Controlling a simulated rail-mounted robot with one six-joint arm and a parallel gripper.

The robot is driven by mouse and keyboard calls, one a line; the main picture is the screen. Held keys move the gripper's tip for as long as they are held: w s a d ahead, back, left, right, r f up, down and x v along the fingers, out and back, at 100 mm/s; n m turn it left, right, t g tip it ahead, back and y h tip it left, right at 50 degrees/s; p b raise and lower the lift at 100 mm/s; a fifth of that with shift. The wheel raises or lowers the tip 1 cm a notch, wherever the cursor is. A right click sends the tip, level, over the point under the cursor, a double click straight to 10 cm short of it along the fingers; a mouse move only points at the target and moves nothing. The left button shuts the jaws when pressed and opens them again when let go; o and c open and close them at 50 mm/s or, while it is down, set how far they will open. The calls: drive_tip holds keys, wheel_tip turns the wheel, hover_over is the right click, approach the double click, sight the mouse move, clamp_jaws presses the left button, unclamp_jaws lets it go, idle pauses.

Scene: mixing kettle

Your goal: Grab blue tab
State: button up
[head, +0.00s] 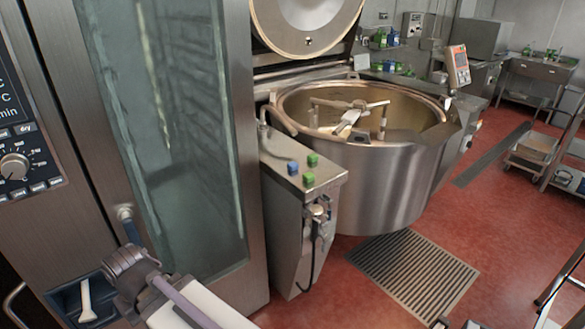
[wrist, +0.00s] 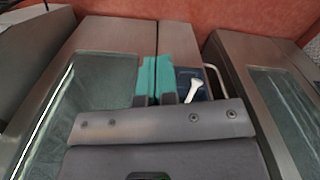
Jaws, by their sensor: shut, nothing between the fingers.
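A small blue tab-like block (head: 293,168) sits on top of the steel console (head: 322,182) beside the kettle, near two green blocks (head: 310,167). My gripper (head: 129,228) is at the lower left in the head view, in front of the oven cabinet and well left of the blue block. In the wrist view my gripper (wrist: 157,62) shows two teal fingers, shut and empty. A dark blue recessed panel with a white lever (wrist: 193,88) lies just right of the fingers there. The blue block on the console is not visible in the wrist view.
The oven cabinet (head: 95,120) with a glass door fills the left. The large steel kettle (head: 385,180) stands right of the console with its lid (head: 308,25) raised. A floor grate (head: 412,275) lies before it. Open red floor is to the right.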

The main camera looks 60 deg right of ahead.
drive_tip(key=o, duration=1.3)
drive_tip(key=shift+c, duration=0.2)
